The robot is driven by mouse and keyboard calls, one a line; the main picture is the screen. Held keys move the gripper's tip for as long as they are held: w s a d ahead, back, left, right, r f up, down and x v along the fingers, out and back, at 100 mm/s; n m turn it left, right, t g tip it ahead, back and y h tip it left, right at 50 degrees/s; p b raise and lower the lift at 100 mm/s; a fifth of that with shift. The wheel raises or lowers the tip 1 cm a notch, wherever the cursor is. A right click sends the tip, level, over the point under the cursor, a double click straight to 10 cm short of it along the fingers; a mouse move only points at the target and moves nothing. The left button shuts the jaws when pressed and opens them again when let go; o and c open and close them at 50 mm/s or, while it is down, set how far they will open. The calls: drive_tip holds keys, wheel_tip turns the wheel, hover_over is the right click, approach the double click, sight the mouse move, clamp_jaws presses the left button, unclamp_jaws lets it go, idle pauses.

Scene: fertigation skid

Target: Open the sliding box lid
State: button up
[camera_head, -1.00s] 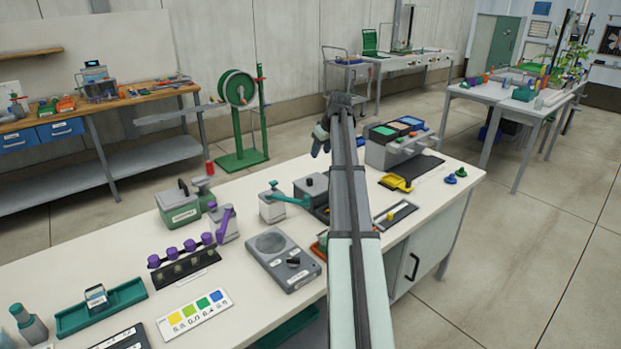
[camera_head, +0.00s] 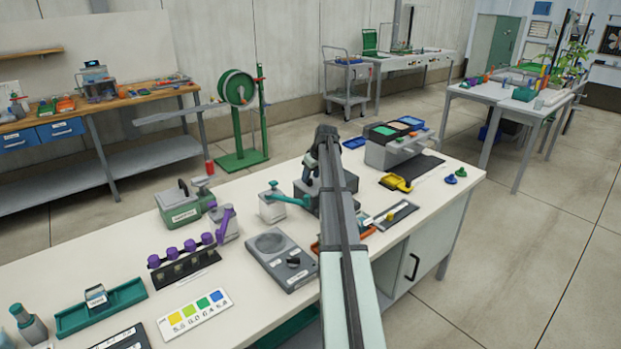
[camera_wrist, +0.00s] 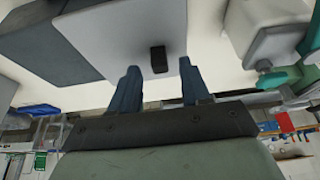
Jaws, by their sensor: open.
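The box (camera_head: 304,196) is dark grey and stands mid-bench in the head view, partly hidden behind my arm and gripper. In the wrist view its flat, lighter grey lid (camera_wrist: 112,30) fills the upper middle, and a small black knob (camera_wrist: 159,60) stands on it. My gripper (camera_head: 311,172) is above the box in the head view. In the wrist view my gripper (camera_wrist: 158,69) is open, with one finger on each side of the knob in the picture. I see no contact between fingers and knob. Whether the lid is fully closed cannot be told.
A white block with a teal lever (camera_head: 290,200) stands just left of the box, and it also shows in the wrist view (camera_wrist: 265,40). A grey panel with a round dish (camera_head: 271,242) lies in front. A grey unit with coloured trays (camera_head: 390,150) stands behind right.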

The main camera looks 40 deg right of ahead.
drive_tip(key=shift+w+f, duration=0.25)
drive_tip(key=shift+f, duration=0.4)
clamp_jaws()
idle(0.4)
